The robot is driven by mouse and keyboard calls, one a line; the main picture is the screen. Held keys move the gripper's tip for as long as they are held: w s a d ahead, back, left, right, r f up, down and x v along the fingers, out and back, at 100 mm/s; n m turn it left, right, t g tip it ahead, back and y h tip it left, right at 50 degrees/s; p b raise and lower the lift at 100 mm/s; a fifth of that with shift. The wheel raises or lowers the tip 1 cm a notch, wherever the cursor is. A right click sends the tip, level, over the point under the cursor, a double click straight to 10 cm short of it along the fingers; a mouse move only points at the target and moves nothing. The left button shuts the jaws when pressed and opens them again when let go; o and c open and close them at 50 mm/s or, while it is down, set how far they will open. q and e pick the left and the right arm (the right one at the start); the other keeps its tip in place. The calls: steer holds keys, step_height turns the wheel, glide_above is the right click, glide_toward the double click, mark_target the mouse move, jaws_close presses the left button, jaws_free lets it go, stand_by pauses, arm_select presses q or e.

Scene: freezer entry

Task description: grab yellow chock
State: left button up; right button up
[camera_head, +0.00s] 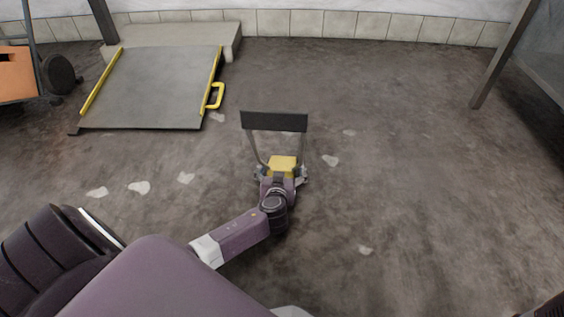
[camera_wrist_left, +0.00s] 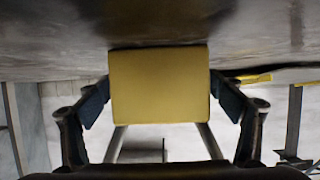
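The yellow chock (camera_head: 283,163) is a yellow block on the floor near the middle of the head view. Two grey bars rise from it to a black panel (camera_head: 274,121). My left gripper (camera_head: 281,176) is low at the block's near side, its fingers spread to either side of it. In the left wrist view the yellow block (camera_wrist_left: 159,85) fills the space between the dark finger pads (camera_wrist_left: 160,98). The pad tips look very near its sides; firm contact cannot be made out. My right gripper is not in view.
A grey ramp (camera_head: 155,88) with yellow edges and a yellow handle (camera_head: 215,96) lies at the back left. An orange cart (camera_head: 17,74) stands at the far left. A dark metal leg (camera_head: 502,57) is at the right. The floor to the right is clear.

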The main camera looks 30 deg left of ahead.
arm_select(q)
steer(key=c, duration=1.7)
steer(key=shift+r, duration=0.1)
steer(key=shift+c, duration=0.2)
steer(key=shift+r, duration=0.1)
